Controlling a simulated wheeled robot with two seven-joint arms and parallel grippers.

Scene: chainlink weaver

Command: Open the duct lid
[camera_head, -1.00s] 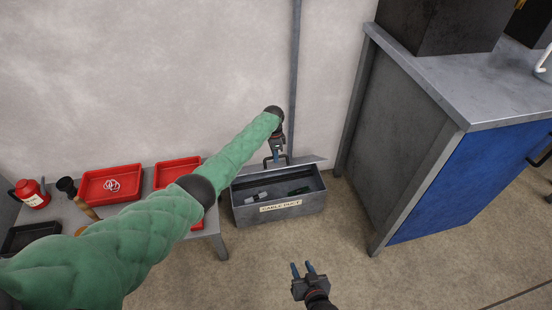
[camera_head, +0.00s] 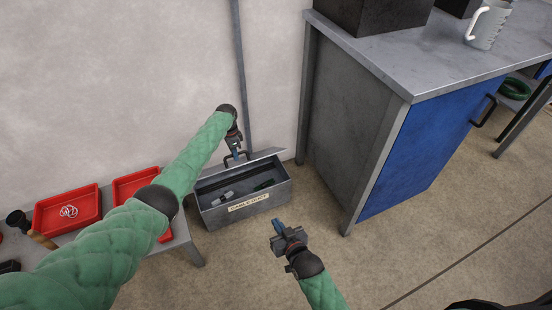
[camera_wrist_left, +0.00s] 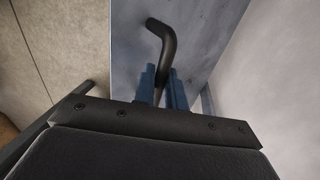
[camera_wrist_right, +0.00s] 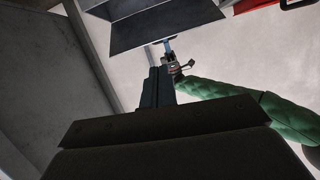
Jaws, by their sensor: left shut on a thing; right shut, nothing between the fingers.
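The grey cable duct (camera_head: 243,207) stands on the floor by the wall, its top open and its inside showing. Its lid (camera_head: 266,155) is tilted up along the back edge. My left gripper (camera_head: 236,154) is shut on the lid's black handle, which shows as a bent bar (camera_wrist_left: 166,42) between the blue fingers in the left wrist view. The lid's grey face (camera_wrist_left: 205,35) lies beyond it. My right gripper (camera_head: 279,226) is shut and empty, in front of the duct to the right and apart from it. In the right wrist view its fingers (camera_wrist_right: 158,82) are together.
Small dark and pale items (camera_head: 223,198) lie in the duct. A low table with red trays (camera_head: 68,210) stands at the left. A grey and blue workbench (camera_head: 400,165) stands at the right. A grey pipe (camera_head: 242,70) runs up the wall. Floor in front is clear.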

